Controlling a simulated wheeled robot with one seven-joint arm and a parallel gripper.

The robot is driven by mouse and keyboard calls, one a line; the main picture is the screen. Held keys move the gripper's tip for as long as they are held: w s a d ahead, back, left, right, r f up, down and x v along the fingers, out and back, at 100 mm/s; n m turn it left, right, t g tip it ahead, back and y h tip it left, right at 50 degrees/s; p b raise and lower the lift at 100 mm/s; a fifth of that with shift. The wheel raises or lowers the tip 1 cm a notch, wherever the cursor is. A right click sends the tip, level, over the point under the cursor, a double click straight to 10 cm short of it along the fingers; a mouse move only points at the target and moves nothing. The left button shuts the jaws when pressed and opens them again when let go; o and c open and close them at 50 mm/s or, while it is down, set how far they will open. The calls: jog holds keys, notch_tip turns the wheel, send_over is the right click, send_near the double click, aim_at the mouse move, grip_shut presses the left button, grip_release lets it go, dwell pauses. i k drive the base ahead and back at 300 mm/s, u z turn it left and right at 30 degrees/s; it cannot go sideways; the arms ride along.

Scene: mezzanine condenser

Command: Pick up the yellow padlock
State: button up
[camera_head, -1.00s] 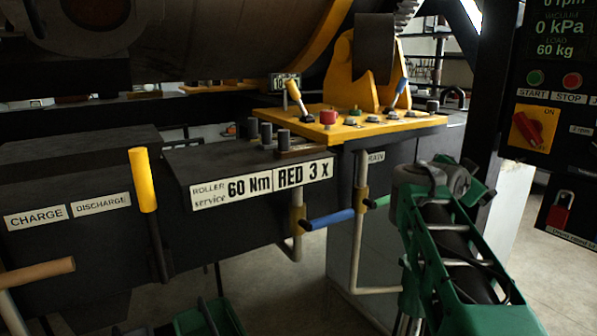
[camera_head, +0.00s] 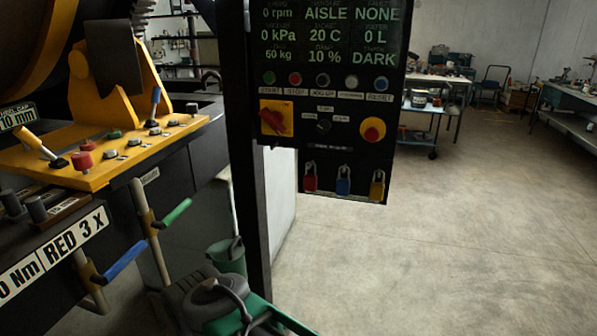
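The yellow padlock (camera_head: 377,190) hangs at the lower right corner of the black control panel, shackle up. A blue padlock (camera_head: 343,186) and a red padlock (camera_head: 310,182) hang in the same row to its left. My gripper is outside the frame.
The control panel (camera_head: 350,125) carries a red rotary switch (camera_head: 276,118) and a red stop button (camera_head: 373,130). A black post stands at its left. The yellow console (camera_head: 100,155) with levers is at left. Open floor (camera_head: 430,260) lies at right, with benches behind.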

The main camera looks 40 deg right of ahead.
aim_at(376, 192)
jog(key=z, duration=1.65)
jog(key=k, duration=0.5)
jog(key=u, duration=1.1)
jog(key=i, duration=0.9)
jog(key=z, duration=0.55)
jog(key=i, duration=0.45)
jog(key=z, duration=0.35)
